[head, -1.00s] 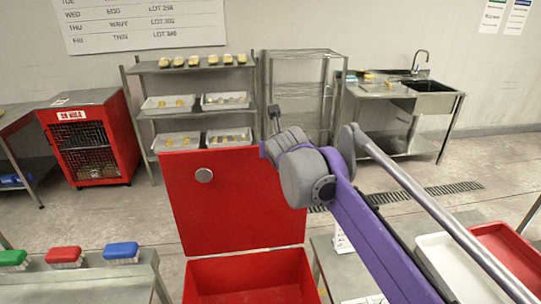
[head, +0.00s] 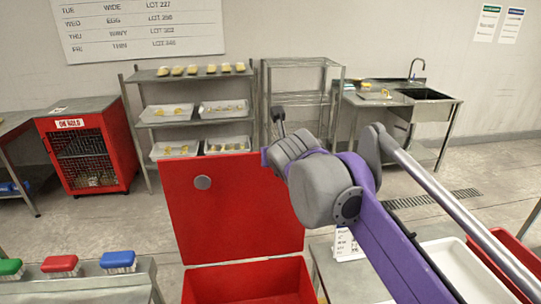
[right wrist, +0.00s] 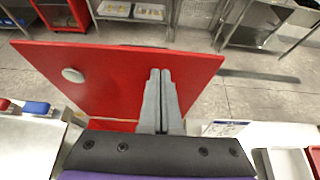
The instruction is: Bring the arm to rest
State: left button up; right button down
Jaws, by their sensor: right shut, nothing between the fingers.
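My right arm (head: 385,240), purple and grey, reaches in from the lower right in the head view. Its gripper (head: 277,114) shows as a small dark tip beyond the grey wrist, above the raised red lid (head: 225,215). In the right wrist view the two grey fingers (right wrist: 160,75) lie together, empty, in front of the red lid. My left gripper is in neither view.
The open red bin (head: 250,282) stands below the lid. Brushes (head: 118,260) lie on a table at left. White (head: 465,270) and red trays are at lower right. A rack (head: 190,100), red cage (head: 88,150) and sink (head: 425,93) stand behind.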

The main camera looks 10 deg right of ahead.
jog(key=s+d+f+m+g, duration=0.3)
jog(key=s+f+m, duration=1.2)
jog(key=f+m, duration=0.2)
jog(key=s+d+f+m+g, duration=0.3)
jog(key=s+d+f+m, duration=0.1)
jog(key=s+f+m, duration=1.2)
jog(key=m, duration=0.3)
jog(key=shift+f+g, duration=0.3)
jog(key=shift+f, duration=0.1)
jog(key=shift+a, duration=0.15)
